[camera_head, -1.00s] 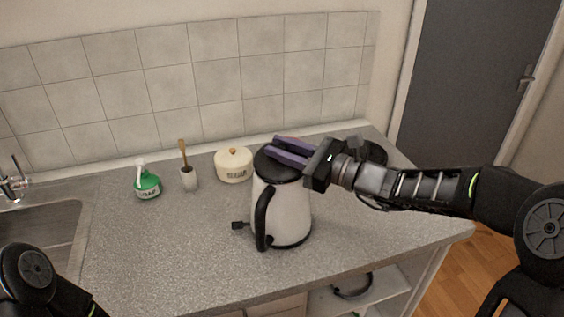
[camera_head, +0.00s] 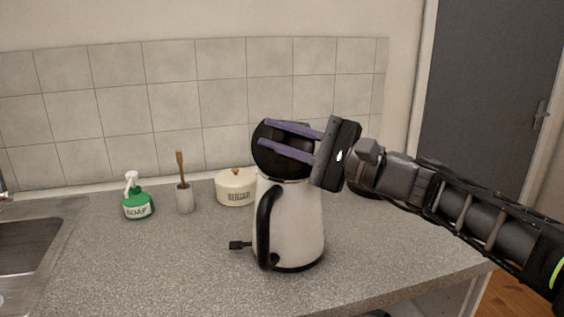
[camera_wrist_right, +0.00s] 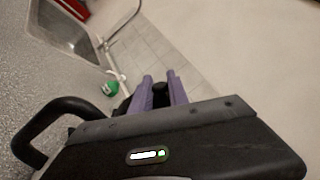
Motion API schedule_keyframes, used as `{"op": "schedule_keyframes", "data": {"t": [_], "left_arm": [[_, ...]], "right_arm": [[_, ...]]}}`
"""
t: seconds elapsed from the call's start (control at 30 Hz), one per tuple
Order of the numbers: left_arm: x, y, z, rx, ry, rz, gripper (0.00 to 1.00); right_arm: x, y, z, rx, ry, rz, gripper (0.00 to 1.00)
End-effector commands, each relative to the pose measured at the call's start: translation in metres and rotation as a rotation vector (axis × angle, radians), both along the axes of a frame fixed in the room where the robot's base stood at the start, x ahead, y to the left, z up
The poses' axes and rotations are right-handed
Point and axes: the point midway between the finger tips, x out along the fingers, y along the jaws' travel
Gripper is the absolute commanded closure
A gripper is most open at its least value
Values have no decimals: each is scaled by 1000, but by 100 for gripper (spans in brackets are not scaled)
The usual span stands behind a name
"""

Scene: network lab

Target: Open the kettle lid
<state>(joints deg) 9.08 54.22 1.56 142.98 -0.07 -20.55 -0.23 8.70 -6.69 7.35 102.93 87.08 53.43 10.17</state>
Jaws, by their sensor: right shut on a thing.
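The white kettle (camera_head: 297,220) with a black handle (camera_head: 266,228) stands upright on the counter in the head view. Its black lid (camera_head: 270,162) is tilted up, its round face toward me. My right gripper (camera_head: 270,140) is at the lid, its two purple fingers lying across the lid's face and shut on a part between them. In the right wrist view the purple fingers (camera_wrist_right: 160,90) flank a small dark piece, and the kettle's handle (camera_wrist_right: 45,130) shows at left. The rest of the kettle is mostly hidden there. My left gripper is in neither view.
A cream sugar pot (camera_head: 236,188) stands just behind the kettle at left. A brush in a cup (camera_head: 184,196) and a green soap bottle (camera_head: 138,206) are farther left. The sink (camera_head: 22,245) is at the far left. The front left counter (camera_head: 140,270) is clear.

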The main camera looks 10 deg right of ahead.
Motion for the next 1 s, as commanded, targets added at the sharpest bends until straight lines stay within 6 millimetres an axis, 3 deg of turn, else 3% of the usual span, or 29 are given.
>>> {"op": "schedule_keyframes", "data": {"t": [0.03,0.2,0.73,0.77,1.0], "left_arm": [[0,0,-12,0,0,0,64],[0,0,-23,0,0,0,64],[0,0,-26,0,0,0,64],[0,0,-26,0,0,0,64],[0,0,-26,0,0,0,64]], "right_arm": [[-2,2,-6,-15,-23,1,100],[-6,4,-3,-52,-78,1,100],[-8,6,0,-71,-103,1,100],[-8,6,0,-71,-103,1,78],[-8,6,0,-70,-102,1,58]]}}
